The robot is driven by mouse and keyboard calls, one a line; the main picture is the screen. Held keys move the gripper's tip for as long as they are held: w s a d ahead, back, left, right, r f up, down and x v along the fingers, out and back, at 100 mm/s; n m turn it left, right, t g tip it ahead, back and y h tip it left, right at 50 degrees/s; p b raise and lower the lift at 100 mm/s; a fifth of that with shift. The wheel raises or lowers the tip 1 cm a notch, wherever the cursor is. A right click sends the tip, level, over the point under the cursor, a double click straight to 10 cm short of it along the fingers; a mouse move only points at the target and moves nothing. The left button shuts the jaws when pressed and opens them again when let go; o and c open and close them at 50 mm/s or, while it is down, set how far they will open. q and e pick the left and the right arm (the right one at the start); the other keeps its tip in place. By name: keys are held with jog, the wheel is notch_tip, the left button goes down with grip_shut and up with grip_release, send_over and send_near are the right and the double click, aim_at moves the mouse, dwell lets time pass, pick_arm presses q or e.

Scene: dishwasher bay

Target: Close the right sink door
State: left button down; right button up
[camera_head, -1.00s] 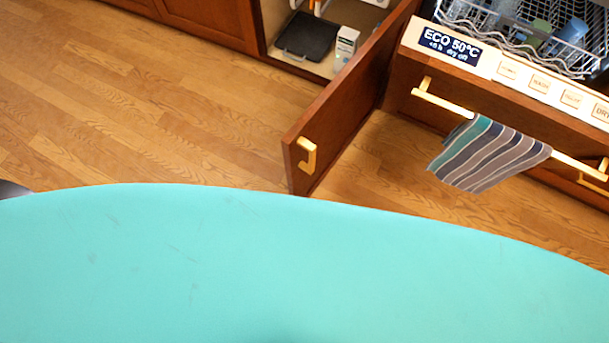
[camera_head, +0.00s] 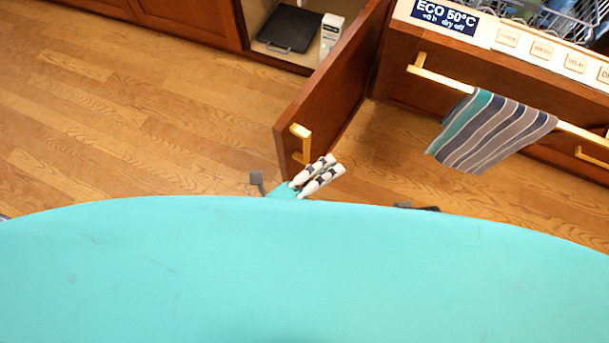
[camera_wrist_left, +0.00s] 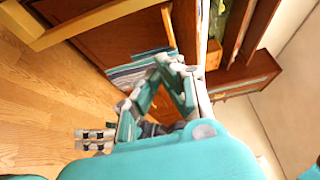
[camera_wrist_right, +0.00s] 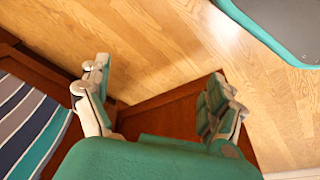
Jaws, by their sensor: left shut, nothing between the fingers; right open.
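The right sink door (camera_head: 330,95) is brown wood and stands open, swung out from the sink cabinet. Its gold handle (camera_head: 301,132) is near the free edge. My left gripper (camera_head: 330,170) is shut and empty, with its pale fingertips close to the handle's lower end; I cannot tell whether they touch. In the left wrist view my left gripper (camera_wrist_left: 165,62) shows its fingers together, and a gold bar crosses the top left. My right gripper (camera_wrist_right: 158,75) is open and empty in the right wrist view, above the floor, with brown wood beyond it.
The cabinet interior holds a black tray (camera_head: 288,28) and a white box (camera_head: 331,35). To the right, the open dishwasher (camera_head: 540,45) has a gold bar with a striped towel (camera_head: 490,130). Wooden floor (camera_head: 130,130) is clear at the left.

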pick_arm(q)
jog(key=shift+w+a, duration=0.55)
jog(key=shift+a, duration=0.3)
jog(key=shift+w+a, duration=0.5)
jog(key=shift+a, duration=0.35)
